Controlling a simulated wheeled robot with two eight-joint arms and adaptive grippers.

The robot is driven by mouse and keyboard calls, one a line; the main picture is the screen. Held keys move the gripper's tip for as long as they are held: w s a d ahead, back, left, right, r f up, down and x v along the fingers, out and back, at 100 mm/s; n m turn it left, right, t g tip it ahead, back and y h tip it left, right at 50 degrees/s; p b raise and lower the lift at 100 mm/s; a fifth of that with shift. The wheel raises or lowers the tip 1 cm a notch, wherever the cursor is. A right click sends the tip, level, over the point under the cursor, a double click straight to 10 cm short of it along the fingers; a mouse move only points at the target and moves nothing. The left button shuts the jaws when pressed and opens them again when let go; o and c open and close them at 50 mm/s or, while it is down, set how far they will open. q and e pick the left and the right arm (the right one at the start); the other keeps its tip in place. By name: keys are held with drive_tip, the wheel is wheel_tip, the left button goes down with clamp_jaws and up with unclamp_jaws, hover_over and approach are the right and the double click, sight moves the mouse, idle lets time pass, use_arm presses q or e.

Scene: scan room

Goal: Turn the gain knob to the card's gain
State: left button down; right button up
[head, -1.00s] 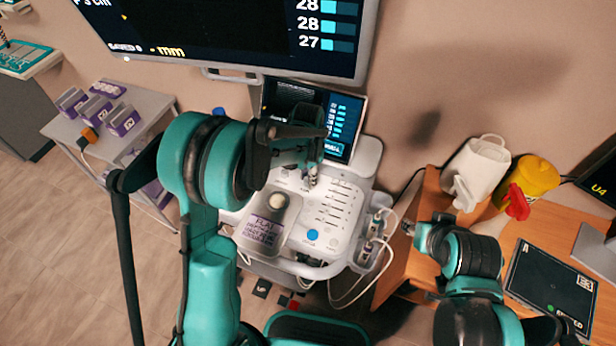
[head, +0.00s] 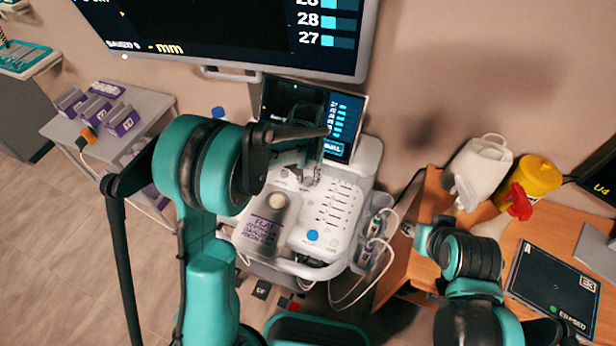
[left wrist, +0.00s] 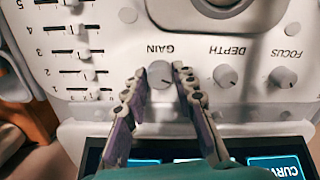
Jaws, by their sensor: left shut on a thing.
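The knob's pointer setting is too small to read. A card with a gain value cannot be made out. My right gripper (head: 408,229) is small and partly hidden by its arm.
The depth knob (left wrist: 225,76) and focus knob (left wrist: 283,75) sit beside the gain knob, with sliders (left wrist: 84,54) on its other side. A desk (head: 425,275) stands at right.

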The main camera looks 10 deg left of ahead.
sight(308, 180)
use_arm(q)
drive_tip(key=shift+n, duration=0.6)
drive_tip(key=c, duration=1.2)
unclamp_jaws()
wheel_tip(308, 180, up, 12)
